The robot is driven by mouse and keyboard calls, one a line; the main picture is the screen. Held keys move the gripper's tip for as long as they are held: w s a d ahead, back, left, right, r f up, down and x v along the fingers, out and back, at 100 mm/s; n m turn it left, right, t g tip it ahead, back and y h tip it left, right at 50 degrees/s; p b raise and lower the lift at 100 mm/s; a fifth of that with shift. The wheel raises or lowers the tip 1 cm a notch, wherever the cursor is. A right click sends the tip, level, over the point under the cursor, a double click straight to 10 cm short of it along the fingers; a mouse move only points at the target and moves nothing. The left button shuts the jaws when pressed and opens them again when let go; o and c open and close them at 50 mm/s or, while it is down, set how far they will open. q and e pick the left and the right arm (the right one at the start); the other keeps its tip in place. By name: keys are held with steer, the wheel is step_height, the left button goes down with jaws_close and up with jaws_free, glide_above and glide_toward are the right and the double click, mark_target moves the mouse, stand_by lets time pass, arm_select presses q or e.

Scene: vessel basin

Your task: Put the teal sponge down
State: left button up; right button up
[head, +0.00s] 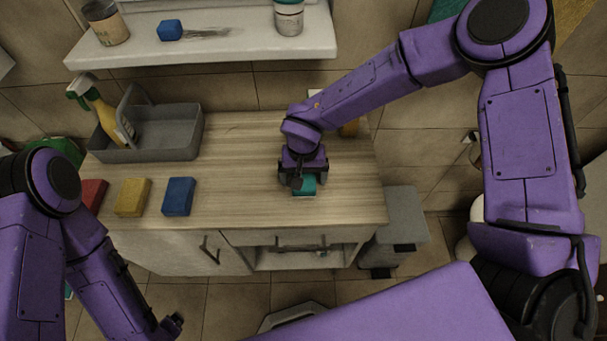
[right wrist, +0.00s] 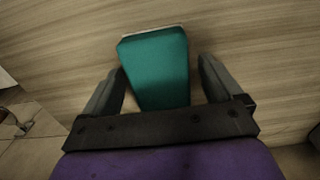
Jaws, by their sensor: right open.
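The teal sponge (head: 306,187) rests on the wooden counter (head: 240,200), right of its middle near the front edge. My right gripper (head: 302,181) is low over it and hides part of it in the head view. In the right wrist view the teal sponge (right wrist: 157,68) lies between the two fingers of my right gripper (right wrist: 162,74). The gripper is open, with a gap visible beside the sponge on each side. My left gripper (head: 173,325) is low at the bottom left, away from the counter top; its jaws are too small to read.
Blue (head: 179,196), yellow (head: 133,197) and red (head: 94,194) sponges lie at the counter's left. A grey caddy (head: 175,135) with a spray bottle (head: 107,112) stands behind them. The middle counter is clear.

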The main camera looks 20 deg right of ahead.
mark_target(304, 177)
step_height(304, 177, up, 12)
steer(key=shift+r+b, duration=0.25)
steer(key=shift+b, duration=0.1)
steer(key=shift+s+f, duration=0.1)
steer(key=shift+f, duration=0.05)
stand_by(0.3)
